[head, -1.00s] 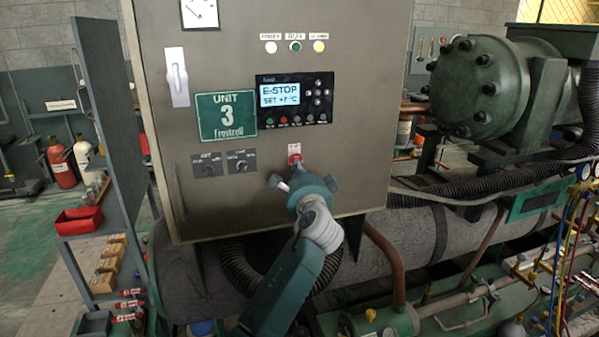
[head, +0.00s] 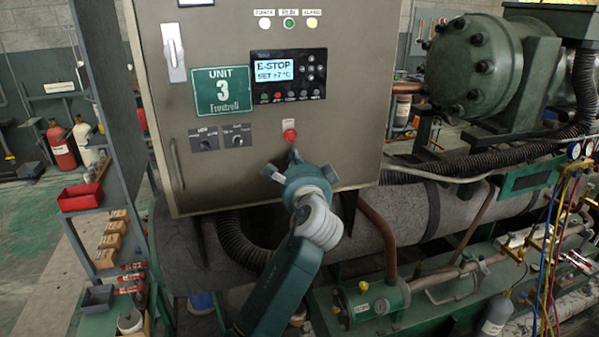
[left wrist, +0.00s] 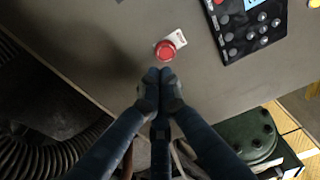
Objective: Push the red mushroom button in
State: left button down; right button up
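The red mushroom button (head: 290,135) sits on the lower front of the grey control cabinet (head: 340,170), under a small white label. It also shows in the left wrist view (left wrist: 165,51), round and unobstructed, just beyond my fingertips. My left gripper (head: 293,156) is just below the button in the head view. In the left wrist view its two dark fingertips (left wrist: 159,75) are together with nothing between them. A small gap shows between the tips and the button in the picture; the depth of that gap is hard to tell. My right gripper is not in view.
The cabinet display (head: 275,71) reads E-STOP and SET +7 °C. Two rotary switches (head: 220,138) are left of the button. A large insulated pipe (head: 400,225) and black ribbed hoses (head: 238,245) run below the cabinet. A red bin (head: 80,197) is at the left.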

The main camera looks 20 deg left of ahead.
pick_arm(q)
jog(key=b+v, duration=0.1)
jog(key=v, duration=0.5)
jog(key=shift+r, duration=0.2)
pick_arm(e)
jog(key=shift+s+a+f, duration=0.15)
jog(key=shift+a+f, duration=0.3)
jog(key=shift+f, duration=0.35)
pick_arm(q)
jog(key=shift+d, duration=0.15)
